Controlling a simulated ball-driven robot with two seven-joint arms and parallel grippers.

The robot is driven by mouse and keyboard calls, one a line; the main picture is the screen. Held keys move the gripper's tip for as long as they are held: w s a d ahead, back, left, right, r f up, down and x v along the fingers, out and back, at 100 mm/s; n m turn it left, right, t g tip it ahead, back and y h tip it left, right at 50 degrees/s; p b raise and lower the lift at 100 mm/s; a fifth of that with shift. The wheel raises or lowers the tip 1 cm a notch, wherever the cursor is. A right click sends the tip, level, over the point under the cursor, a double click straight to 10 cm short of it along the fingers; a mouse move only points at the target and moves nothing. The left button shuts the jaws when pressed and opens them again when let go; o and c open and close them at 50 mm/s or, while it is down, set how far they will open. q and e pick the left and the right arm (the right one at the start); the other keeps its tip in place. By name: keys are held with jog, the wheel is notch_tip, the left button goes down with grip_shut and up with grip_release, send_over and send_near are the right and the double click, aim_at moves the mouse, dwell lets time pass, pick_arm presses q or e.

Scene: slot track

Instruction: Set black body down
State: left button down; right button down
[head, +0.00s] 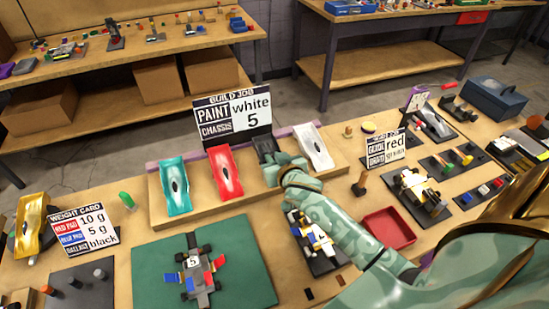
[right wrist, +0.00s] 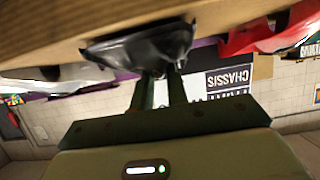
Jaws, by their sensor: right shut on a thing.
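The black body (head: 264,147) is on or just above the wooden display stand (head: 248,202), between the red body (head: 225,173) and the white body (head: 314,146). My right gripper (head: 282,164) reaches to it from the front right and covers its lower part. In the right wrist view, the two fingers (right wrist: 159,88) are shut on the end of the black body (right wrist: 140,46). The body lies close along the wooden surface there; I cannot tell whether it touches. A teal body (head: 174,184) is at the stand's left. My left gripper is not in view.
The build job sign (head: 232,115) stands behind the stand. My right arm passes over a car chassis (head: 311,240) and beside a red tray (head: 389,228). Another chassis (head: 194,276) lies on the green mat (head: 245,277). The weight card (head: 82,230) stands at left.

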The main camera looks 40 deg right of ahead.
jog(key=c, duration=1.4)
grip_release()
jog(key=shift+f, duration=0.1)
jog(key=p+v, duration=0.1)
jog(key=v, duration=0.5)
jog(key=r+p+v, duration=0.1)
jog(key=p+v, duration=0.1)
jog(key=v, duration=0.4)
jog(key=shift+r+p, duration=0.15)
jog(key=shift+p, duration=0.15)
jog(key=shift+s+a, duration=0.1)
